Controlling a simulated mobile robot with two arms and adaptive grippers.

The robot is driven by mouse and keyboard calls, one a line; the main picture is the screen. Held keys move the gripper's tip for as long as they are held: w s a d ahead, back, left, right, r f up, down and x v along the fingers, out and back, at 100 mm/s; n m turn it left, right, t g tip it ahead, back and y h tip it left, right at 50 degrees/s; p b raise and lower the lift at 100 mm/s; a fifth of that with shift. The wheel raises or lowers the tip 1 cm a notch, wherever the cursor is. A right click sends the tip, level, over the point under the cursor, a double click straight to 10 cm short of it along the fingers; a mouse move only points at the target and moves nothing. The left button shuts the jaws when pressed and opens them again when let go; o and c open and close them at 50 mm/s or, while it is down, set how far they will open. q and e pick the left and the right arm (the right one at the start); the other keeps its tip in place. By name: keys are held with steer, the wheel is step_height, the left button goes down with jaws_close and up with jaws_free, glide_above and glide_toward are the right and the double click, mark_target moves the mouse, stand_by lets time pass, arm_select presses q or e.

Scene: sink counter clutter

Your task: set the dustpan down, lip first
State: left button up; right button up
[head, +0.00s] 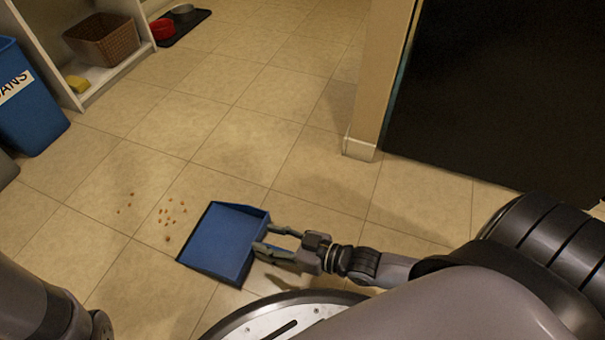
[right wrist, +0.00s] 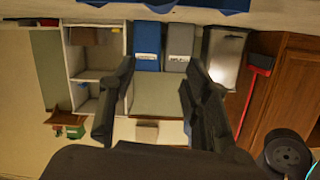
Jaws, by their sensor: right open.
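The blue dustpan (head: 218,240) appears to lie flat on the tiled floor in the head view, its low lip to the left and its raised back wall to the right. A strip of its blue edge shows at the top of the right wrist view (right wrist: 170,5). My right gripper (head: 264,239) is open at the dustpan's right side; whether a finger touches it I cannot tell. Its two dark fingers stand apart in the right wrist view (right wrist: 152,100), with nothing between them. Part of my left arm shows at the lower left, but its gripper does not.
Brown crumbs (head: 170,215) lie scattered left of the dustpan. A blue bin (head: 32,110) and white shelf with a wicker basket (head: 102,40) stand at upper left. A red bowl (head: 163,28) sits on a dark mat. A wall corner (head: 360,145) stands upper right. Floor beyond the dustpan is clear.

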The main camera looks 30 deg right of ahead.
steer(key=v, duration=1.1)
